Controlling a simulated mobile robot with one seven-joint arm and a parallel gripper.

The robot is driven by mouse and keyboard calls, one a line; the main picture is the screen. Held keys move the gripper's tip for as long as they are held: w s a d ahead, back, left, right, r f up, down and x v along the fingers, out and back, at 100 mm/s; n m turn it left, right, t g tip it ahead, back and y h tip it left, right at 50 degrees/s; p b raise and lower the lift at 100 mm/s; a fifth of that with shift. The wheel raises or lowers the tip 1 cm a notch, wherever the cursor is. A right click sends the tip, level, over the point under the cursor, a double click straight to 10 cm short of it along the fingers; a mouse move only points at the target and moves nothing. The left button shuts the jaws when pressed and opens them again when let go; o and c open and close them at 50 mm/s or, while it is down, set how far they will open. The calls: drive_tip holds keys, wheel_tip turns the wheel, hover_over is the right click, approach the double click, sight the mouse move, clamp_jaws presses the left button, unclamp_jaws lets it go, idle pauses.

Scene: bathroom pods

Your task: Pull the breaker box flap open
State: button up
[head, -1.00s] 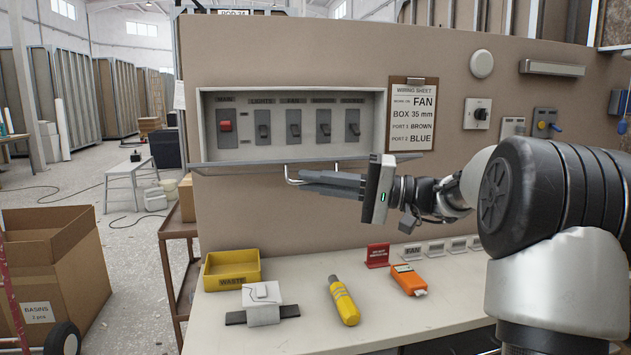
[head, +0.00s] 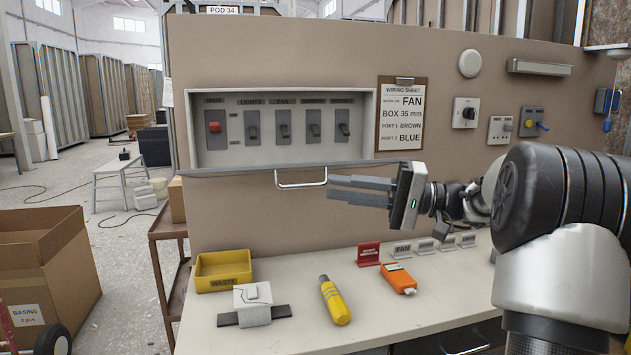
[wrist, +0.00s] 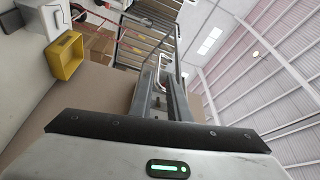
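The breaker box (head: 196,131) is set in the beige wall, its row of switches exposed. Its grey flap (head: 240,170) is swung down and juts out along the bottom of the box, seen nearly edge-on. The flap's pale bar handle (head: 301,185) hangs below its front edge. My gripper (head: 330,189) is just right of the handle, fingers pointing left, with a gap between them and nothing held.
Below is a white worktop (head: 240,340) with a yellow waste bin (head: 226,272), a yellow tool (head: 335,303) and an orange device (head: 399,279). A clipboard sheet (head: 402,110) hangs right of the box. The air in front of the wall left of my gripper is clear.

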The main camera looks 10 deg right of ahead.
drive_tip(key=r+p+v, duration=0.1)
drive_tip(key=v, duration=0.8)
drive_tip(key=shift+s+d+f, duration=0.15)
drive_tip(key=shift+d+f, duration=0.25)
drive_tip(key=shift+f, duration=0.15)
